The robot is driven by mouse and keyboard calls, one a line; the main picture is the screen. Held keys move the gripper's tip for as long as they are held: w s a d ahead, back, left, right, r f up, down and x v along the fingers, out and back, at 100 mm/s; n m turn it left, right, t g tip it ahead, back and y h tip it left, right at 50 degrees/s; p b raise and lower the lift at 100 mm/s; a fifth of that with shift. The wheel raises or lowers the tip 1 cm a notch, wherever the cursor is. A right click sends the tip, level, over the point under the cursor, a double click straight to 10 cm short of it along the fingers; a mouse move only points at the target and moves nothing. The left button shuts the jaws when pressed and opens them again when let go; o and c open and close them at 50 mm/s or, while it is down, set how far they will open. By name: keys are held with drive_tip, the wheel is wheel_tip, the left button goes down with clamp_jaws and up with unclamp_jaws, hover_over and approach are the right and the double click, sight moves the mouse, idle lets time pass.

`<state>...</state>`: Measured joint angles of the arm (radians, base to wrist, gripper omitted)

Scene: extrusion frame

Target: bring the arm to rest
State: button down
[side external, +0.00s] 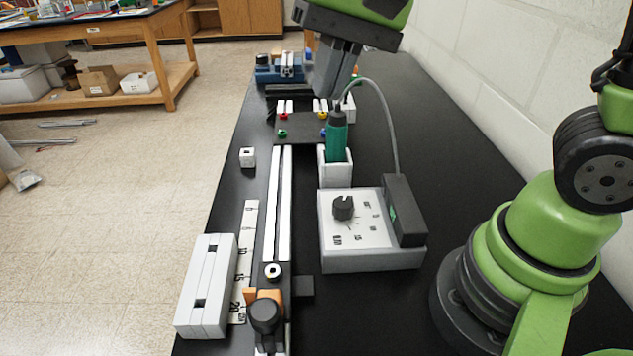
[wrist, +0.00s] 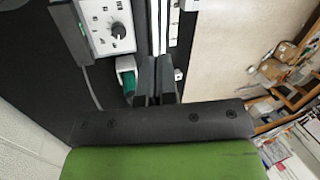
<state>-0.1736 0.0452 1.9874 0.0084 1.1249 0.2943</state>
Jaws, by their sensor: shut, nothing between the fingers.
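My gripper (side external: 326,92) is at the top of the side view, its fingers pointing down and together with nothing between them. It hangs above the far part of the black table, over the area of the dark plate and the green tool. In the wrist view my gripper (wrist: 155,62) shows its two dark fingers side by side, partly covering the rail behind them. A white slotted rail (side external: 280,205) runs along the table. The green driver (side external: 337,140) stands upright in a white holder (side external: 336,173), with a cable leading to the control box.
The control box (side external: 343,258) with a black dial stands right of the rail. A white slotted block (side external: 206,285) and a ruler strip (side external: 245,250) lie at left. A small white cube (side external: 247,157), a dark plate (side external: 300,128) with coloured pieces and a blue vise (side external: 268,73) stand farther back. The right rear table is clear.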

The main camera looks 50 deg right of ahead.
drive_tip(key=s+d+r+n+t+h, duration=0.1)
drive_tip(key=s+d+t, duration=0.4)
drive_tip(key=s, duration=0.5)
wheel_tip(320, 180, up, 2)
drive_tip(key=shift+d+r+n+t, duration=0.1)
drive_tip(key=shift+d+n+t, duration=0.35)
drive_tip(key=shift+n, duration=0.45)
drive_tip(key=shift+s, duration=0.1)
idle(1.5)
